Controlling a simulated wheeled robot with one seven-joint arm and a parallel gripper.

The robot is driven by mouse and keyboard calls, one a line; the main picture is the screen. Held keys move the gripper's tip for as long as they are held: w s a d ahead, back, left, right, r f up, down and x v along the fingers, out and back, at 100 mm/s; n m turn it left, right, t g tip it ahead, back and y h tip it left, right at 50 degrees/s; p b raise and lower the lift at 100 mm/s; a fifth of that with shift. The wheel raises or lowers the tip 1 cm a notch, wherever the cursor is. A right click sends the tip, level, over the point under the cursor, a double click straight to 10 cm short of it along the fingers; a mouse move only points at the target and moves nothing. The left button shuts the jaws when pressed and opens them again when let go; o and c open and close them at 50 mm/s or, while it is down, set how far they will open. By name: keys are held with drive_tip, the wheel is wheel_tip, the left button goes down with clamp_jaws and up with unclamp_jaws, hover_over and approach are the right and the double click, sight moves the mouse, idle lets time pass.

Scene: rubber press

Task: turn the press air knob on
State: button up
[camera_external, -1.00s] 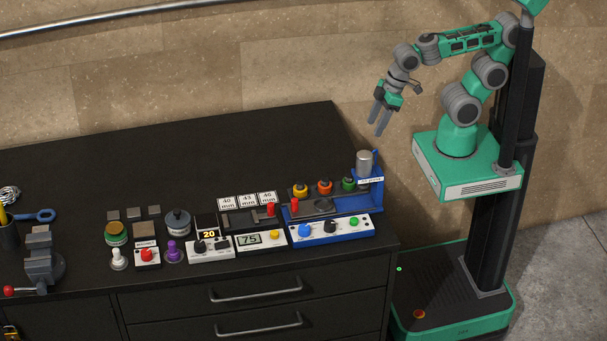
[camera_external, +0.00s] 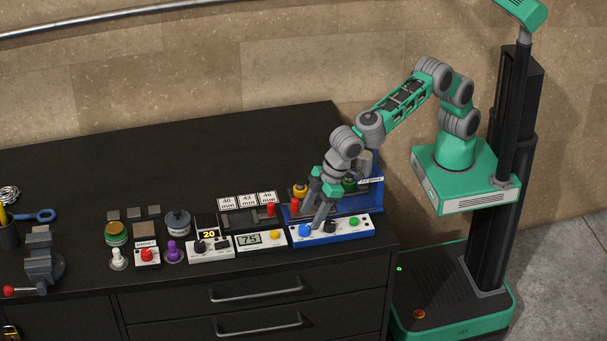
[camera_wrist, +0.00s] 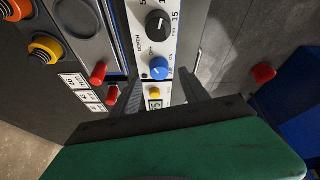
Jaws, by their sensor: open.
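The blue knob (camera_external: 305,231) sits at the left end of the white-topped press control panel (camera_external: 345,234). In the wrist view the blue knob (camera_wrist: 159,69) has OFF and ON lettering beside it. I cannot tell for sure which way its white mark points. My gripper (camera_external: 314,222) is open and points down at the panel's left part, close to the blue knob. In the wrist view my gripper's fingers (camera_wrist: 163,92) stand apart, with the blue knob showing just beyond the space between them. Contact with the knob is not visible.
A black dial (camera_wrist: 158,24) is beside the blue knob, and a green button (camera_external: 354,221) is at the panel's right end. The blue press (camera_external: 372,192) stands behind, partly hidden by my arm. A display box (camera_external: 261,240) reading 75 is just left.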

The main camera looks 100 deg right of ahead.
sight(305, 227)
drive_tip(key=shift+x, duration=1.9)
clamp_jaws()
